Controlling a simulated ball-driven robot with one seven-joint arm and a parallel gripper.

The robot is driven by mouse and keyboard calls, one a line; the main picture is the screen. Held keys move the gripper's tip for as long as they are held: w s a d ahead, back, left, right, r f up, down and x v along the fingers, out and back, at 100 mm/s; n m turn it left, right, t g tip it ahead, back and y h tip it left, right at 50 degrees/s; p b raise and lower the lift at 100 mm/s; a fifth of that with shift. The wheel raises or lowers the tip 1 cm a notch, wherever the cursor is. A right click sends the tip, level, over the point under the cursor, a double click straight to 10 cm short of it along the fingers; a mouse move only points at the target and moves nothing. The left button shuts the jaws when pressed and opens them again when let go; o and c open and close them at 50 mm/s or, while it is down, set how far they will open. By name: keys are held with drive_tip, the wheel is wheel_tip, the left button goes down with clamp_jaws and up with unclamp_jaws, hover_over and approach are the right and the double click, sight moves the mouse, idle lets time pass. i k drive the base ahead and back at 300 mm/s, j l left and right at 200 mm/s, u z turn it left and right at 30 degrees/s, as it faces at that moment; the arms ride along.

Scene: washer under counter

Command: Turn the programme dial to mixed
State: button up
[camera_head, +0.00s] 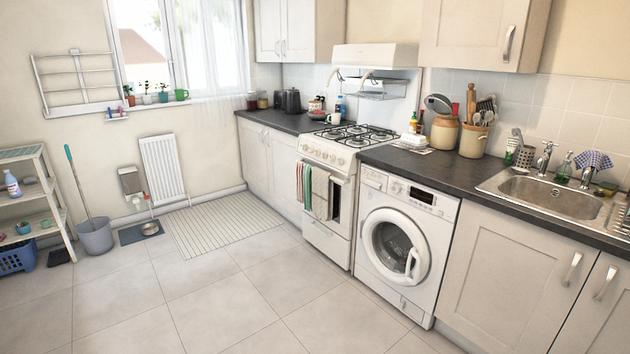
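A white front-loading washer (384,283) stands under the dark counter, right of the cooker. Its round door (393,246) looks closed, with a white handle on the right side. The programme dial (396,188) appears as a small round white knob on the upper front panel, left of a dark display (422,195). The dial's markings and pointer are too small to read. My gripper is not in this view.
A white cooker (330,165) with towels on its front rail stands left of the washer. Cupboards flank the appliances, and a sink (550,196) is at right. The tiled floor (225,290) before the washer is clear. A bucket (95,236) and mat (222,222) lie farther left.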

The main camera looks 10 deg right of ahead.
sight(395, 188)
drive_tip(key=i+z, duration=0.1)
drive_tip(key=i, duration=1.05)
drive_tip(key=i+j, duration=0.1)
drive_tip(key=i, duration=1)
drive_tip(key=i+z, duration=0.2)
drive_tip(key=i, duration=0.2)
drive_tip(key=i+j+z, duration=0.25)
drive_tip(key=i, duration=0.15)
drive_tip(key=i+j+z, duration=0.2)
drive_tip(key=i, duration=0.25)
drive_tip(key=l, duration=0.1)
